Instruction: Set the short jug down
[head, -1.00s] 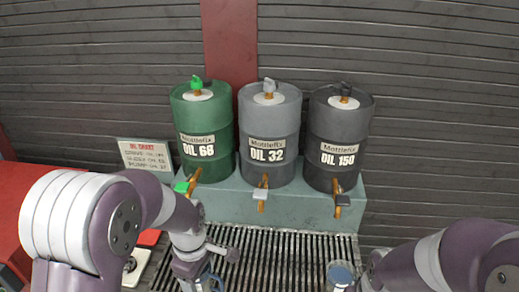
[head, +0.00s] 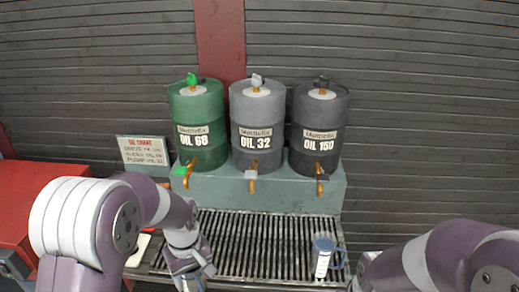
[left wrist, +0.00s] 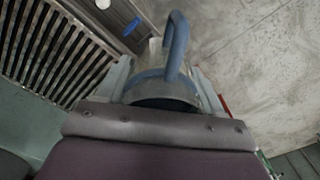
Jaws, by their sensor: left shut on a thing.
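My left gripper (left wrist: 160,88) is shut on a jug with a blue rim and blue handle (left wrist: 176,45), taken here as the short jug. Its body (left wrist: 160,103) is between the two fingers in the left wrist view, with its lower part hidden. In the head view my left gripper (head: 189,278) is low at the left, near the grate's front edge, and the held jug is mostly hidden or cut off there. My right gripper is out of view; only the right arm shows.
A second blue-rimmed jug (head: 322,262) stands on the slatted grate (head: 250,235) at its right. Behind are green (head: 198,110), grey (head: 257,112) and dark (head: 316,115) oil drums with taps. An oil chart (head: 145,152) stands left. The grate's middle is clear.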

